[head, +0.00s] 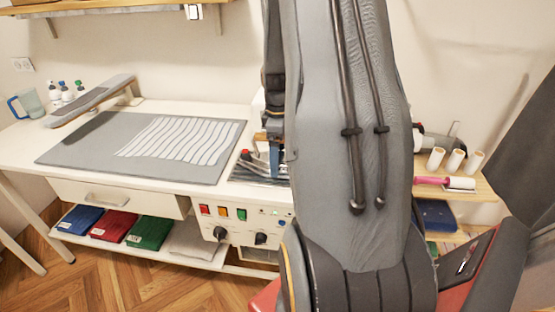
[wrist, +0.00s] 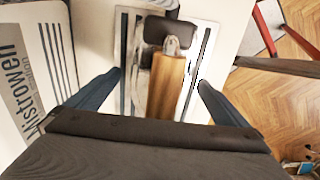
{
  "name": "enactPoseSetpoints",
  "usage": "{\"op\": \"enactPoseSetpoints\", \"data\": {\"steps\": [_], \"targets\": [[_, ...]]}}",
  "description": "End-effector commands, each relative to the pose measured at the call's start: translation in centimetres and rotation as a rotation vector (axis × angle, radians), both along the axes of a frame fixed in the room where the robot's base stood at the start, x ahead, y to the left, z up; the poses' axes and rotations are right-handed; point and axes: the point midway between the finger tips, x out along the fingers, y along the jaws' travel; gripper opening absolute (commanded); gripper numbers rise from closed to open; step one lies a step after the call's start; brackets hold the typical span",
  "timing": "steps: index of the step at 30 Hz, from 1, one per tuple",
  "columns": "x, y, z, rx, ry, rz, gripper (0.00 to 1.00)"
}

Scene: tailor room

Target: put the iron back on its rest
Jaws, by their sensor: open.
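The iron shows in the wrist view, with a wooden handle (wrist: 167,88) and a dark part at its top end. It lies over a pale plate with dark slots (wrist: 124,50), which looks like the rest. I cannot tell exactly how it sits there. My gripper (wrist: 161,79) is open, with one blue finger on each side of the handle and a visible gap to both. In the head view my gripper (head: 274,158) is low over the metal plate (head: 243,174) right of the grey mat. My arm hides most of the iron there.
The grey ironing mat (head: 75,148) covers much of the white table, with a sleeve board (head: 95,98) behind it. Control buttons (head: 222,212) are on the front below. A side shelf (head: 470,190) at right holds white spools and a pink-handled roller (head: 445,183).

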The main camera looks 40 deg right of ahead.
Motion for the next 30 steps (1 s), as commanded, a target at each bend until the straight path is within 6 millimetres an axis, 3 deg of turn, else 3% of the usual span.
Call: {"op": "enactPoseSetpoints", "data": {"steps": [9, 15, 21, 30], "targets": [[0.1, 0.0, 6.1, -0.003, -0.004, 0.000, 1.00], [0.1, 0.0, 9.2, -0.002, -0.003, 0.000, 1.00], [0.0, 0.0, 10.4, 0.000, 0.000, 0.000, 1.00], [0.0, 0.0, 10.5, 0.000, 0.000, 0.000, 1.00]]}}
